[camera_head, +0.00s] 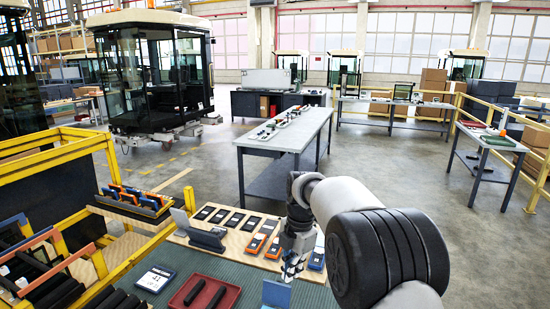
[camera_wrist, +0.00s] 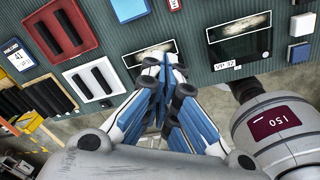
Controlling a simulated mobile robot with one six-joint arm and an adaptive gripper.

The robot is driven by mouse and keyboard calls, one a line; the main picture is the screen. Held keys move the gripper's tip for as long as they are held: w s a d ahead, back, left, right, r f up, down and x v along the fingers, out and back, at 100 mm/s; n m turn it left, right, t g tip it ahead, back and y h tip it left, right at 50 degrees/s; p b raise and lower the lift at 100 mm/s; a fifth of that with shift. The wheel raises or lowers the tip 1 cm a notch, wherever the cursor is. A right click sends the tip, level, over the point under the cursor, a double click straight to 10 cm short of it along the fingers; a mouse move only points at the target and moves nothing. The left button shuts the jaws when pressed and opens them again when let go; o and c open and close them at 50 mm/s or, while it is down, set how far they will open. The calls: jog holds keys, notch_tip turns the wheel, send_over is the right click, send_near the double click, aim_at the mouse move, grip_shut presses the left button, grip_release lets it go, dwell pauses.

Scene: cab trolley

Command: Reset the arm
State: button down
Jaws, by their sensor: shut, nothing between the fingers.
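My arm reaches in from the lower right of the head view. Below the fingers lie a white framed tray (camera_wrist: 95,80) and a dark panel with a pale window (camera_wrist: 240,45) on the green mat (camera_wrist: 190,25).
A red tray (camera_head: 205,293) with black bars and a label card (camera_head: 155,279) lie on the mat. Orange and black devices (camera_head: 257,240) line the wooden board. A yellow frame (camera_head: 105,150) stands left. A grey table (camera_head: 290,130) stands behind, with open floor around it.

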jog(key=s+d+r+m+t+b, duration=0.1)
jog(key=s+d+r+m, duration=0.2)
jog(key=s+r+m, duration=0.35)
jog(key=s+d+r+m+t+b, duration=0.1)
jog(key=s+d+r+m+b, duration=0.2)
jog(key=s+m, duration=0.65)
jog(key=s+d+f+m, duration=0.1)
jog(key=s+m, duration=0.2)
jog(key=s, duration=0.3)
jog(key=s+d+f+m+t, duration=0.1)
jog(key=s+f+m, duration=0.1)
jog(key=s, duration=0.5)
jog(key=s+d+f+m+t+h, duration=0.1)
jog(key=s+m, duration=0.3)
jog(key=s, duration=0.3)
jog(key=shift+d+f, duration=0.3)
jog(key=shift+f, duration=0.05)
jog(key=shift+a, duration=0.1)
